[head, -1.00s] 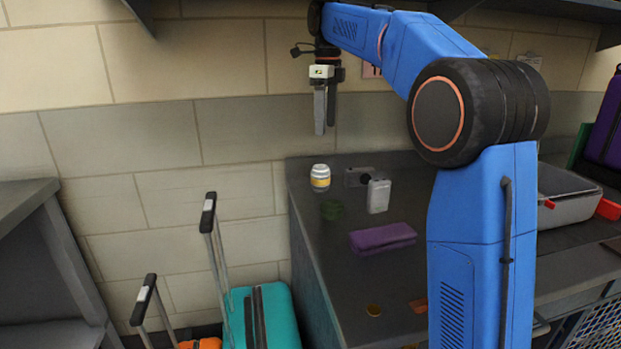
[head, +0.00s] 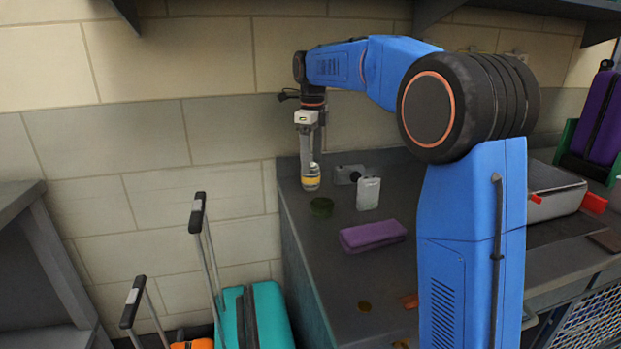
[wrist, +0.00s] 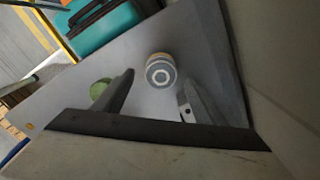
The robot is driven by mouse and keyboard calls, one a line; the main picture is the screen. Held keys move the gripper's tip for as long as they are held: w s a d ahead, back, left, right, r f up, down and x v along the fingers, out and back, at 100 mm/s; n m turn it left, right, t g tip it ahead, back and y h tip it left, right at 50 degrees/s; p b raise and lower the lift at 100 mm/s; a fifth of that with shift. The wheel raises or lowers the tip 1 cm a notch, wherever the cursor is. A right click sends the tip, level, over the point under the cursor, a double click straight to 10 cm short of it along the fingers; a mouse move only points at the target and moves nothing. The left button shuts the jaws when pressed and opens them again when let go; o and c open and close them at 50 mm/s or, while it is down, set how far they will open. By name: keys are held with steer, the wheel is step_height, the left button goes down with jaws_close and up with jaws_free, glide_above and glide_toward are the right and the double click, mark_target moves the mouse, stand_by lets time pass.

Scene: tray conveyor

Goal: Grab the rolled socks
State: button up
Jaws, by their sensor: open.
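An upright, rounded white-and-grey roll with a yellow band (head: 312,181) stands near the back left corner of the dark counter. It looks like the rolled socks, though I cannot be sure. In the wrist view its ringed top (wrist: 160,73) shows between the fingertips and a little beyond them. My gripper (head: 307,158) points down just above it, and the fingers overlap its top in the head view. The fingers (wrist: 158,88) are apart, with nothing held. Whether they reach down beside the roll is hard to tell.
A low green round item (head: 322,207) lies close in front of the roll. A grey camera-like object (head: 347,174), a white box (head: 368,193) and a purple folded item (head: 373,235) are to the right. The wall is close behind. A teal suitcase (head: 268,312) stands left of the counter (head: 330,270).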

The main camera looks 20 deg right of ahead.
mark_target(311, 177)
steer(key=shift+w+a+f, duration=0.1)
steer(key=shift+w+f, duration=0.05)
steer(key=shift+f, duration=2.5)
steer(key=c, duration=1.1)
steer(key=shift+c, duration=0.2)
steer(key=shift+r, duration=0.1)
